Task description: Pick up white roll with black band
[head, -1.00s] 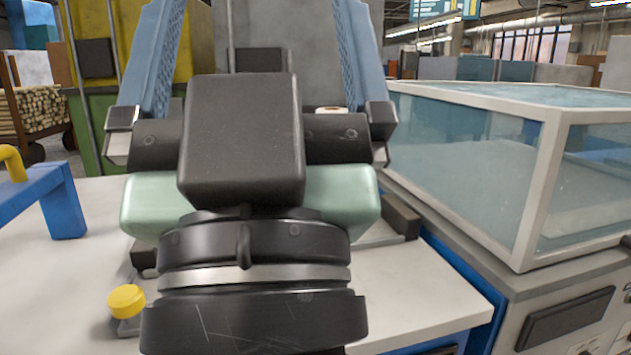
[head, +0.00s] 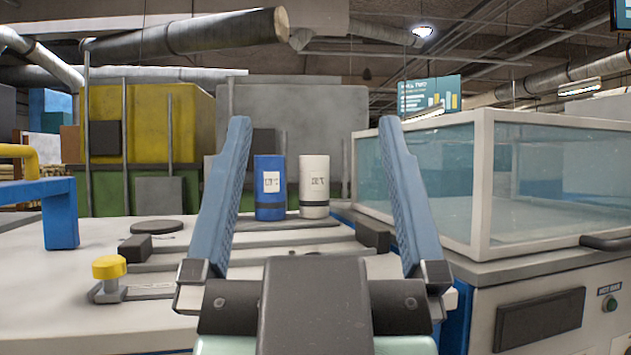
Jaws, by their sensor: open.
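The white roll with a black band (head: 314,182) stands upright toward the back of the white worktop, with a label on its front and the dark band near its bottom. A blue roll (head: 270,186) with a white label and a dark band stands just left of it. My gripper (head: 315,125) is open and empty, its two blue fingers spread wide. In the picture both rolls show between the fingers, beyond the gripper and apart from it.
A glass-walled case (head: 480,190) stands close on the right. A yellow knob (head: 109,267) and a blue frame (head: 60,215) are on the left. Low dark blocks (head: 373,236) and rails lie on the worktop (head: 50,285) before the rolls.

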